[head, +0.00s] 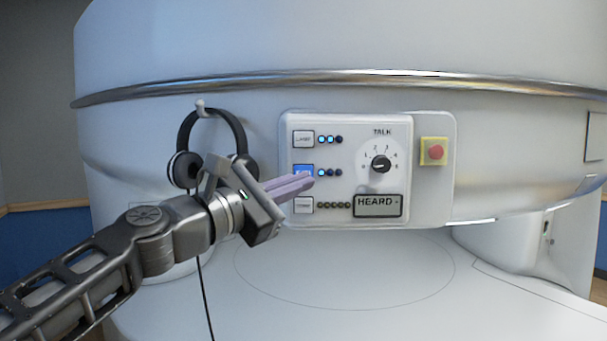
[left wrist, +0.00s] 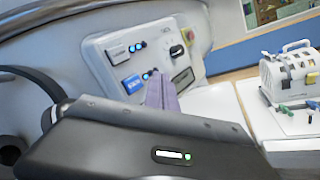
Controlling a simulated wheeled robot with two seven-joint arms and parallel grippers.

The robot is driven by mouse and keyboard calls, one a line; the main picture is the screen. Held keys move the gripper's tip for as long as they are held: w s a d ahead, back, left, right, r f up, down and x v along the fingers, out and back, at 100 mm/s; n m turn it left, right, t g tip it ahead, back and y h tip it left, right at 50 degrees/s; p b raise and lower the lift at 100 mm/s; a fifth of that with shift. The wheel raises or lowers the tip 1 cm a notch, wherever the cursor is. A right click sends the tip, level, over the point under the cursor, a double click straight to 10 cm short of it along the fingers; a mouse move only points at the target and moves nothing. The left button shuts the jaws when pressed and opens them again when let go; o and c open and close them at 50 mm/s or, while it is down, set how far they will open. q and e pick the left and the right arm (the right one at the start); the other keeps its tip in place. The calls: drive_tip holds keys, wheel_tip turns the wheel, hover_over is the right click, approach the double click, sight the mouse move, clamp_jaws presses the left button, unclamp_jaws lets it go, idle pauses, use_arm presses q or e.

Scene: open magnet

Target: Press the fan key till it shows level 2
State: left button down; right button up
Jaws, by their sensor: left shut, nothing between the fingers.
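The fan key (head: 303,170) is the middle key on the white panel (head: 350,124) and is lit blue; it also shows in the left wrist view (left wrist: 133,84). Beside it is a row of three small lights (head: 330,172); the first is bright and the other two look dark. My left gripper (head: 311,179) is shut and empty. Its purple fingertips are at the key's lower right corner in the head view and hide part of the key. I cannot tell whether they touch it. My right gripper is not in view.
An upper key (head: 303,139) has two lit lights. Black headphones (head: 186,168) hang left, behind my gripper.

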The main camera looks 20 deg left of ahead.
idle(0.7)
use_arm(q)
drive_tip(key=s+a+m+y+b, duration=0.1)
drive_tip(key=a+m+y, duration=0.1)
drive_tip(key=a, duration=0.3)
drive_tip(key=s+d+m+h, duration=0.1)
drive_tip(key=d+m, duration=0.5)
drive_tip(key=m, duration=1.1)
drive_tip(key=shift+s+d+g+h+b, duration=0.3)
drive_tip(key=shift+s+h+b, duration=0.1)
drive_tip(key=shift+s, duration=0.4)
drive_tip(key=shift+a+r, duration=0.1)
drive_tip(key=w+a+p, duration=0.1)
drive_tip(key=w+a, duration=0.2)
drive_tip(key=w, duration=0.5)
drive_tip(key=shift+a, duration=0.15)
